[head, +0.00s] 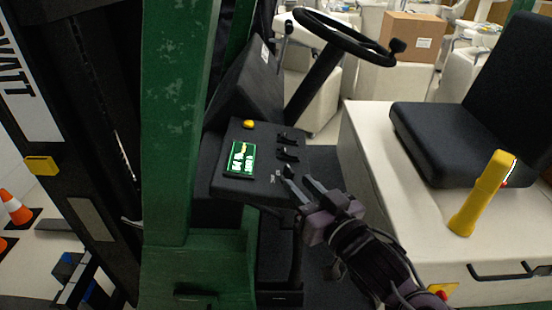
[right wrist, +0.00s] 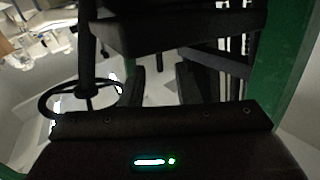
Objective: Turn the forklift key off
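The forklift's dark control console (head: 210,178) stands left of centre in the head view, with a lit green display (head: 241,158), a yellow button (head: 249,124) and small black levers (head: 287,147). Small pale marks show at its right front edge; I cannot make out the key for sure. My right gripper (head: 301,180) is beside that edge, its two fingers apart and nothing seen between them. In the right wrist view the fingers (right wrist: 161,82) are also spread, below a dark block that looks like the console (right wrist: 180,35). My left gripper is not in view.
A black steering wheel (head: 342,36) rises behind the console. A black seat (head: 440,150) and an upright yellow handle (head: 482,195) are at the right. A green mast post (head: 178,120) stands left of the console. A cardboard box (head: 412,36) and covered carts are behind.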

